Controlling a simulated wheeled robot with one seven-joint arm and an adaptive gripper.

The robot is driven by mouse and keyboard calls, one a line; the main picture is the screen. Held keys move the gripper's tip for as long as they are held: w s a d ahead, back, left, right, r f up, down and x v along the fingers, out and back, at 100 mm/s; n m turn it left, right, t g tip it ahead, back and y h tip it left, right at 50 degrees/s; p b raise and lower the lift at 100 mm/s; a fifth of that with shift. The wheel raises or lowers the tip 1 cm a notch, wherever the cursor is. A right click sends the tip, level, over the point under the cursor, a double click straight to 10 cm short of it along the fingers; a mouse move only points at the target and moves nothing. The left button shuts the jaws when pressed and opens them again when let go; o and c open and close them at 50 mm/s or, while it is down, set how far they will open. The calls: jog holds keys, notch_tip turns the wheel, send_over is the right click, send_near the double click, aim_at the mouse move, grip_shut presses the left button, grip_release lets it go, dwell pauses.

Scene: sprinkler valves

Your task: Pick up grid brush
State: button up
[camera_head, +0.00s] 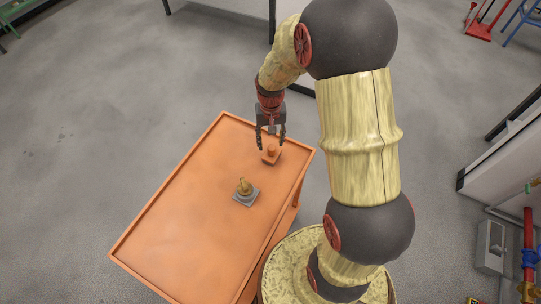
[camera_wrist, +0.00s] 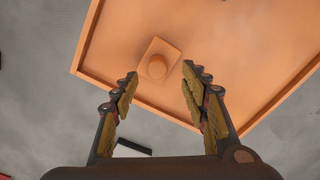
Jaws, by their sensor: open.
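Two small objects with square bases stand on the orange table; I cannot tell for certain which is the grid brush. One is an orange block with a round knob (camera_head: 271,155), near the table's far right corner. In the wrist view this knobbed block (camera_wrist: 157,64) lies just ahead of and between the fingertips. The other has a grey base and a yellowish upright handle (camera_head: 245,192), nearer the middle. My gripper (camera_head: 271,140) is open and empty, pointing down by the orange block. It also shows in the wrist view (camera_wrist: 159,74), one finger each side. Contact is not visible.
The orange table (camera_head: 170,205) has a low raised rim, and its left part is bare. A white cabinet (camera_head: 505,165) and red pipes (camera_head: 528,235) stand at the right. Grey floor is open to the left.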

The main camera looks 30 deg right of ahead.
aim_at(272, 148)
notch_tip(272, 148, down, 5)
jog(key=shift+s+d+f+b, duration=0.1)
jog(key=shift+d+f+b, duration=0.05)
jog(key=shift+b, duration=0.7)
jog(key=c, duration=1.1)
grip_shut()
